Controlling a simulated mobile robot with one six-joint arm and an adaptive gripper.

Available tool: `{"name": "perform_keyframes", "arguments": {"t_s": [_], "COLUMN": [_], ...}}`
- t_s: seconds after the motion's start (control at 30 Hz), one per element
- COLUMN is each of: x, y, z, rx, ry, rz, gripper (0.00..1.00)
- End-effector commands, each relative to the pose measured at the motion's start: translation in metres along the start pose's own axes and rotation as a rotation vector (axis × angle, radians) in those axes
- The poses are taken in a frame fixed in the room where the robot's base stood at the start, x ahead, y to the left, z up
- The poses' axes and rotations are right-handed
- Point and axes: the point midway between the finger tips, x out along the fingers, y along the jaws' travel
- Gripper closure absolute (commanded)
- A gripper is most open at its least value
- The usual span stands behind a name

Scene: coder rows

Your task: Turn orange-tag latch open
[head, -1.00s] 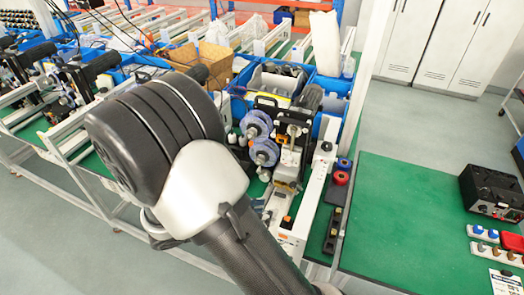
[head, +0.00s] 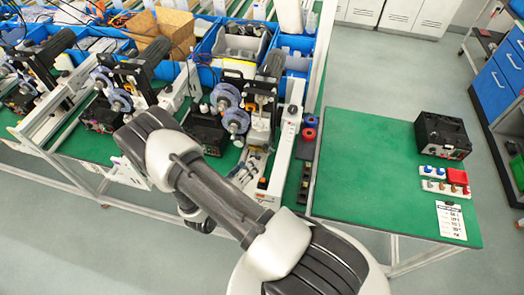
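The nearest coder machine stands at the end of the row, with two blue-grey reels (head: 229,108) and a dark motor body (head: 271,66). My arm crosses the lower middle of the view, in front of the machines and just left of and below that spot. My gripper does not show.
More coder machines (head: 118,90) line the green bench to the left, with blue bins (head: 240,38) behind. A green table (head: 365,165) at right holds a black box (head: 443,135), several coloured knobs (head: 445,185) and a paper card (head: 451,220). The table's middle is clear.

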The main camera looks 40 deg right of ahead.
Motion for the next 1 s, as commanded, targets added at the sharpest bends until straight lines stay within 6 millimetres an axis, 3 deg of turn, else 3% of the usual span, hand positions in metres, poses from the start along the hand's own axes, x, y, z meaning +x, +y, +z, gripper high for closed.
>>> {"name": "perform_keyframes", "arguments": {"t_s": [0.3,0.5,0.7,1.0], "x": [0.071,0.102,0.115,0.116], "y": [-0.001,-0.001,0.000,0.000], "z": [-0.001,-0.001,0.000,0.000], "rx": [0.003,0.002,0.001,0.000], "ry": [0.004,0.002,0.000,0.000], "rz": [-0.004,-0.002,-0.001,0.000], "gripper": [0.60,0.60,0.60,0.62]}}
